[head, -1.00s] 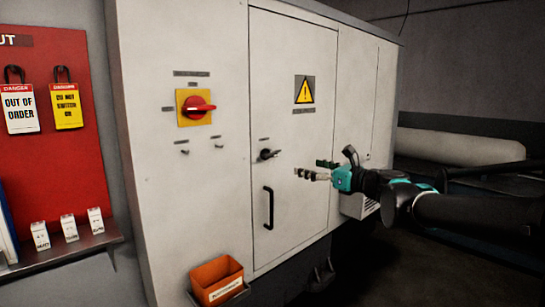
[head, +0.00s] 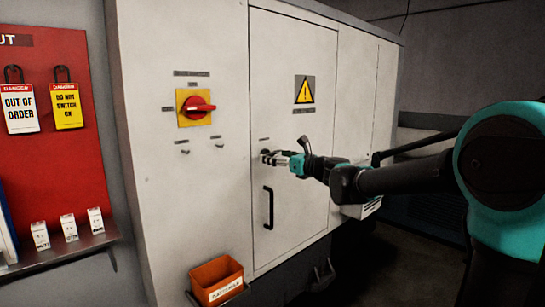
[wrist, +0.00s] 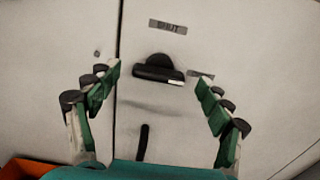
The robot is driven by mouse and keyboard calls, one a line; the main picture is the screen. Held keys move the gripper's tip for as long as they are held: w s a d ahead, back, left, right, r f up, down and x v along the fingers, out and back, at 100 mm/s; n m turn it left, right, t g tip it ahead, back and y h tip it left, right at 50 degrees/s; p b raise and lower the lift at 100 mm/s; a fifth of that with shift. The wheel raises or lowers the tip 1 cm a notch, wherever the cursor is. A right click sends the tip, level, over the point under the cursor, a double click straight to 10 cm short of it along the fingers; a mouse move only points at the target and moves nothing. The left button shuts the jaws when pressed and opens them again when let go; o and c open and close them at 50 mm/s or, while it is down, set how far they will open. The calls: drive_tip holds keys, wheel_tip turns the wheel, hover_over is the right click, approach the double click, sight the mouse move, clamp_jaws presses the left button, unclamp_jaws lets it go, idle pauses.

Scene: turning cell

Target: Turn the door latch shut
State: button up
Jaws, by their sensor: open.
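The door latch (wrist: 158,70) is a dark knob with a bar and a pale tip at its right end. In the wrist view it lies nearly level, tilted slightly down to the right, under a small label (wrist: 168,26) that seems to read SHUT. My gripper (wrist: 160,95) is open, its green-padded fingers on either side of the latch, apart from it in the picture. In the head view my gripper (head: 272,158) is at the latch and largely covers it. The cabinet door (head: 300,60) looks flush with the cabinet.
A black door handle (head: 268,207) stands out below the latch. A red rotary switch (head: 199,107) on a yellow plate and two small pegs are to the left. An orange bin (head: 217,278) hangs below. A red board (head: 70,150) with tags is at far left.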

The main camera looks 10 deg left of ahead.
drive_tip(key=shift+x, duration=0.95)
drive_tip(key=c, duration=1.2)
